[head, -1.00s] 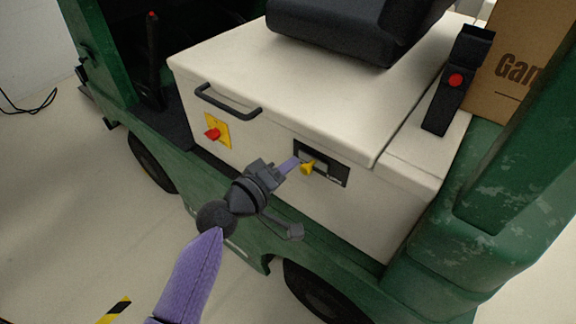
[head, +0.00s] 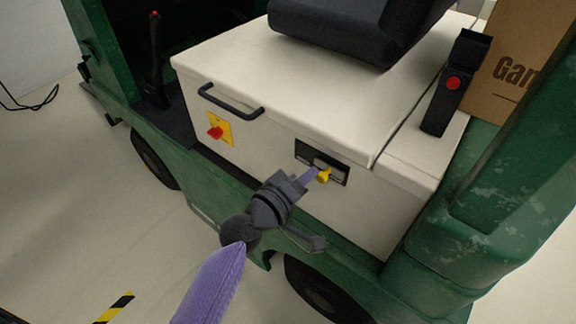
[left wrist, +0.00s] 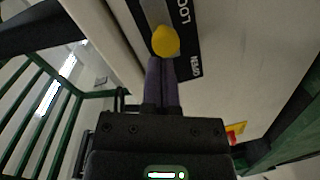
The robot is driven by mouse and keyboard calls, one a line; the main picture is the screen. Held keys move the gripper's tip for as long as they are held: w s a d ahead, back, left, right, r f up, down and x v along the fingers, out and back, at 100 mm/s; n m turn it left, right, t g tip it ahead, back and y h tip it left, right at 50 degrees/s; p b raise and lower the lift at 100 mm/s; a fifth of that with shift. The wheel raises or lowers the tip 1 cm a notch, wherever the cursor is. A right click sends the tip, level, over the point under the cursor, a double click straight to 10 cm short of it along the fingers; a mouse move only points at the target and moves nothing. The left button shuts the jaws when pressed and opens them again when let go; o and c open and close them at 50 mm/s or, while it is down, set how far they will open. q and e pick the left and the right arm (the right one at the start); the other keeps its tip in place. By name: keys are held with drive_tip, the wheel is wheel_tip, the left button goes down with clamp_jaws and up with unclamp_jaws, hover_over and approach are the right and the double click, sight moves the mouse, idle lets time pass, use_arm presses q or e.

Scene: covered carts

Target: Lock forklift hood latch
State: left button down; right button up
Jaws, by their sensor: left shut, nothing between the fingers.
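The hood latch is a black plate (head: 303,152) on the front of the cream hood (head: 290,115), with a yellow knob (head: 323,176) on it. In the left wrist view the yellow knob (left wrist: 165,41) sits just beyond my fingertips, and lettering shows on the black plate (left wrist: 186,50). My left gripper (head: 310,174) is shut and empty, its purple fingertips right at the left side of the knob in the head view. The fingers also show together in the left wrist view (left wrist: 161,68). I cannot tell for sure whether they touch the knob. My right gripper is out of view.
A black handle (head: 230,104) and a red switch on a yellow plate (head: 218,130) are left of the latch. A cardboard box (head: 520,65) is at the right. Open floor lies left.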

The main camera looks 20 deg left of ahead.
use_arm(q)
drive_tip(key=shift+s+a, duration=0.2)
drive_tip(key=shift+s, duration=0.15)
drive_tip(key=v, duration=0.9)
drive_tip(key=shift+p, duration=0.3)
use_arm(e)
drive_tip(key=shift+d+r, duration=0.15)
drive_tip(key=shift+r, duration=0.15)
